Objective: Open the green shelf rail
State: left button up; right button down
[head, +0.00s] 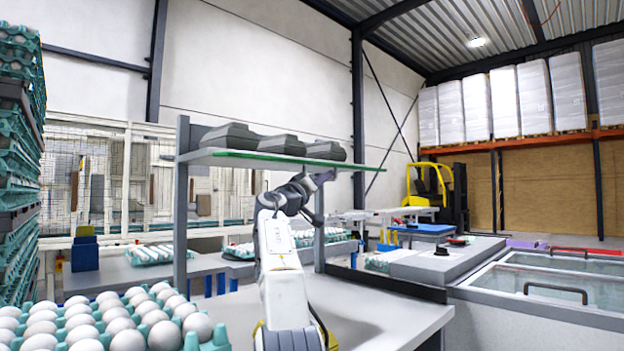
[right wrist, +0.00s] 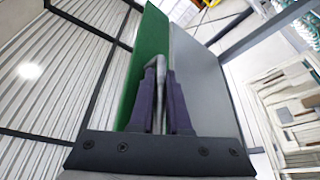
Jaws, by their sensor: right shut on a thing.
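The green shelf rail (head: 270,157) is a long thin strip along the front edge of the raised grey shelf (head: 205,154). In the right wrist view the rail (right wrist: 148,55) is a green panel beside the grey shelf surface (right wrist: 203,85). My right gripper (head: 324,178) is at the rail's right part, just below it in the head view. In the right wrist view its two dark fingers (right wrist: 162,68) are close together, shut on the rail at its edge by the shelf. The exact contact is partly hidden by the fingers. My left gripper is not in view.
Several dark grey egg boxes (head: 281,144) sit on the shelf. Grey posts (head: 182,220) hold it above a white worktop (head: 370,315). A tray of white eggs (head: 205,345) is at the lower left, beside tall stacked egg trays (head: 20,170). Glass-topped bins (head: 560,283) stand right.

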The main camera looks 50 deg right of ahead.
dwell(0.3)
jog(key=c, duration=1.2)
grip_release()
jog(key=shift+o, duration=0.2)
jog(key=shift+s+a+f+b, duration=0.1)
jog(key=shift+a+f+b, duration=0.15)
jog(key=shift+a+b, duration=0.25)
jog(key=s+a+b, duration=0.1)
jog(key=a+b, duration=0.6)
jog(key=a, duration=0.5)
jog(key=shift+s, duration=0.3)
